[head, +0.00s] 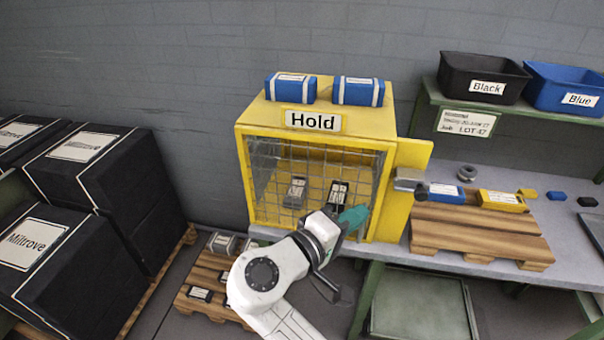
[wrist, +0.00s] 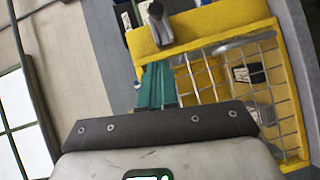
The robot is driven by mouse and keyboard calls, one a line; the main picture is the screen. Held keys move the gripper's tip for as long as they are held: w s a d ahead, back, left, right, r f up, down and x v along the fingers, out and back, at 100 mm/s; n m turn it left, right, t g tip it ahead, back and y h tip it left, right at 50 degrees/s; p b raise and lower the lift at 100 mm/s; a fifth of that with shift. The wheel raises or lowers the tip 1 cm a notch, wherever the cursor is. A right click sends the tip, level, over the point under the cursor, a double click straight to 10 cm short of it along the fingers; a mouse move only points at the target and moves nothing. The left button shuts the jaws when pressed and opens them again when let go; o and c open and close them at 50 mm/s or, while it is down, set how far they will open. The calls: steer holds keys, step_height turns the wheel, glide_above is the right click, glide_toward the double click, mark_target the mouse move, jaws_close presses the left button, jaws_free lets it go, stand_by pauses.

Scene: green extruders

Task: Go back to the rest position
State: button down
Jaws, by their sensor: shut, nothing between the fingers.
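My gripper (head: 352,218) has teal fingers and is in front of the lower right part of the yellow Hold cage (head: 415,155). In the wrist view the teal fingers (wrist: 157,86) lie together with nothing between them, close to the cage's yellow frame (wrist: 205,20). Whether they touch the frame I cannot tell. The cage's mesh front (head: 290,160) looks closed, and a grey block (head: 295,192) and a dark block (head: 337,194) sit behind it. A grey latch (head: 408,180) is on the cage's right side, and it also shows in the wrist view (wrist: 159,22).
Two blue packages (head: 290,88) lie on the cage. A pallet (head: 480,235) with blue and yellow packages is on the bench to the right. Black (head: 484,78) and blue (head: 565,90) bins stand on a shelf. Black boxes (head: 100,190) and a low pallet (head: 190,285) are at left.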

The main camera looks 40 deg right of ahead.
steer(key=s+f+y, duration=0.6)
steer(key=f, duration=0.5)
steer(key=s+f+y, duration=0.5)
steer(key=f, duration=0.5)
steer(key=s+a+f+y, duration=0.3)
steer(key=s+a+y, duration=0.2)
steer(key=a, duration=0.1)
steer(key=shift+s+f+t+y, duration=0.3)
steer(key=shift+s+f+t, duration=0.1)
steer(key=c, duration=1.8)
jaws_free()
